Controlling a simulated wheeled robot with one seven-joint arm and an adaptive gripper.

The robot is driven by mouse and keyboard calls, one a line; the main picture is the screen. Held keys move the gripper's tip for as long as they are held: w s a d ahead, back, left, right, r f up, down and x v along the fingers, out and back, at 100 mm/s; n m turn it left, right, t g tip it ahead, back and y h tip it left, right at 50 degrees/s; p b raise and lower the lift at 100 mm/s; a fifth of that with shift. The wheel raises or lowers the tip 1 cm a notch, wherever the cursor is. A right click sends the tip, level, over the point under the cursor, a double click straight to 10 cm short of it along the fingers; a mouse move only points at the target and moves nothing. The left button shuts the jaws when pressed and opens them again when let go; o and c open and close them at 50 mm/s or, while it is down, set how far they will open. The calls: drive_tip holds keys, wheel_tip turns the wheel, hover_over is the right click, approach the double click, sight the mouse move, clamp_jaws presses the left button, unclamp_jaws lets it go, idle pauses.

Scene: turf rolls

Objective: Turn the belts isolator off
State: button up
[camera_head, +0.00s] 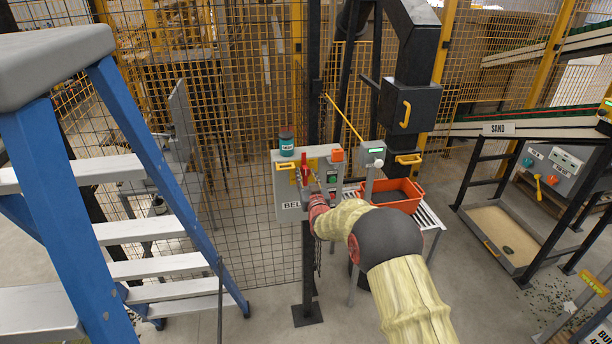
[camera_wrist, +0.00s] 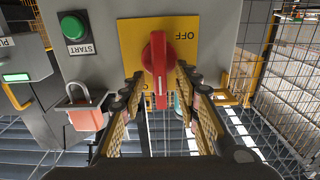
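The belts isolator is a red rotary handle (camera_wrist: 158,68) on a yellow plate (camera_wrist: 130,42) marked OFF. In the wrist view the handle's long end points straight down, away from the OFF word at the upper right. In the head view the red handle (camera_head: 305,168) stands upright on the grey box (camera_head: 285,190), whose label is partly hidden by my arm. My gripper (camera_wrist: 162,95) is open, with one finger on each side of the handle's long end. A gap shows on the left; contact on the right is unclear.
A green START button (camera_wrist: 73,27) and an orange padlock (camera_wrist: 86,117) are beside the plate. A teal jar (camera_head: 286,144) stands on the box. A blue stepladder (camera_head: 150,150) is at left, an orange crate (camera_head: 398,204) at right, and mesh fencing behind.

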drive_tip(key=shift+w+a, duration=0.15)
drive_tip(key=shift+w, duration=0.3)
drive_tip(key=c, duration=0.4)
drive_tip(key=c, duration=0.3)
clamp_jaws()
